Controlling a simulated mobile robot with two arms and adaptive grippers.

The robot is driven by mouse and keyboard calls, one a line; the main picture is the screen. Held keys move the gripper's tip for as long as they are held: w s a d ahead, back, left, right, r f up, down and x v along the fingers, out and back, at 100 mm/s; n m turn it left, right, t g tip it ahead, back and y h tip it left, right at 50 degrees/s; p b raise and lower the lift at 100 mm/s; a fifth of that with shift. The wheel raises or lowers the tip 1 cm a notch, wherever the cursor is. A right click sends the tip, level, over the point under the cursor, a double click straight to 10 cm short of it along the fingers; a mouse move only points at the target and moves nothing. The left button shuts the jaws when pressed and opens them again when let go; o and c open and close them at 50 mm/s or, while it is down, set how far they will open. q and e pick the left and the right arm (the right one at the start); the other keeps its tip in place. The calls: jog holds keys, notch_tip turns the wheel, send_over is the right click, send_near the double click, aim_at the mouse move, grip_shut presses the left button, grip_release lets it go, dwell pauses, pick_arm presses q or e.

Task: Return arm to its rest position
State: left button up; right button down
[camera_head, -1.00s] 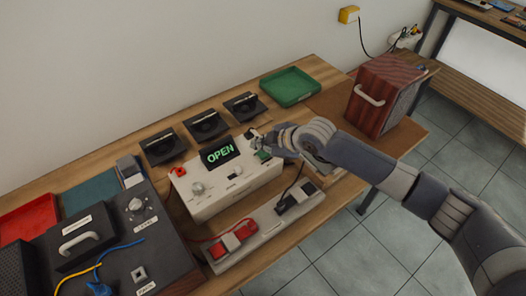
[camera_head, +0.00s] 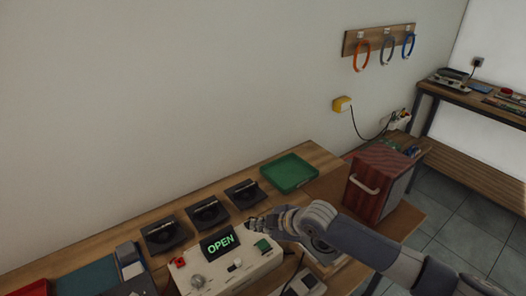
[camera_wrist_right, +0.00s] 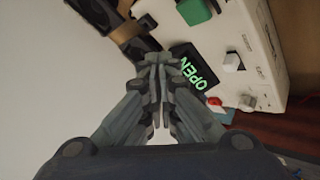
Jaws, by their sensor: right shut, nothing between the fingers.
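My right arm comes in from the lower right in the head view. My right gripper (camera_head: 258,224) is over the back right part of the white tester box (camera_head: 225,275), close to its lit display (camera_head: 219,243) that reads "OPEN". In the right wrist view the gripper (camera_wrist_right: 158,75) has its fingers together with nothing between them. The display (camera_wrist_right: 194,80) and a green button (camera_wrist_right: 194,10) show beside it there. I cannot tell whether the fingertips touch the box. My left gripper is not in view.
A green tray (camera_head: 289,172) and several black holders (camera_head: 204,212) line the back of the bench. Colored rings (camera_head: 362,55) hang on the wall. The air above the bench is free.

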jog(key=s+a+f+m, duration=0.1)
jog(key=s+m, duration=0.1)
jog(key=s, duration=0.5)
jog(key=s+a+f+m, duration=0.1)
jog(key=s+f+m, duration=0.1)
jog(key=s, duration=0.4)
jog(key=s+d+f+m+g+h, duration=0.1)
jog(key=s+d+f+m+h, duration=0.15)
jog(key=s+d+m, duration=0.6)
jog(key=s+d+f+m+g+h, duration=0.15)
jog(key=s+d+m+h, duration=0.25)
jog(key=s+d, duration=0.95)
notch_tip(320, 180, down, 26)
jog(key=g+b, duration=0.2)
jog(key=s+d+f, duration=0.2)
jog(key=s+f, duration=0.6)
jog(key=f, duration=0.1)
jog(key=s+d+f, duration=0.2)
jog(key=s+f, duration=0.7)
jog(key=shift+s+g+b, duration=0.2)
jog(key=shift+g+b, duration=0.15)
jog(key=shift+b, duration=0.05)
